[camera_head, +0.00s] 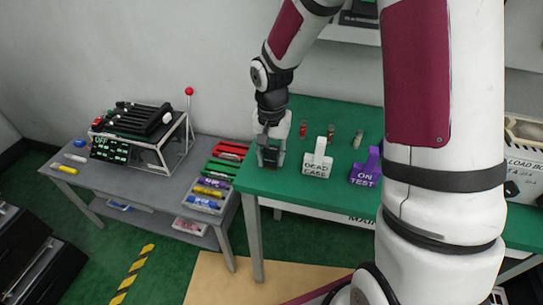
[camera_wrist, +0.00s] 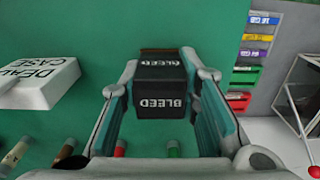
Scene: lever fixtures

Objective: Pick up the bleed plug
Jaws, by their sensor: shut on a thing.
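The bleed plug (camera_wrist: 160,92) is a dark block with white "BLEED" lettering on its faces. It sits between the two fingers of my gripper (camera_wrist: 163,95) in the wrist view, and the fingers are shut on its sides. In the head view my gripper (camera_head: 270,150) points down at the left end of the green table, with the dark plug (camera_head: 269,157) low between its fingers. I cannot tell whether the plug touches the table top.
A white "DEAD CASE" block (camera_head: 317,166) and a purple "ON TEST" block (camera_head: 365,172) stand to the right on the green table (camera_head: 300,187). Several small cylinders stand behind them. A grey table (camera_head: 140,180) at left holds a lever fixture (camera_head: 150,135) and coloured trays.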

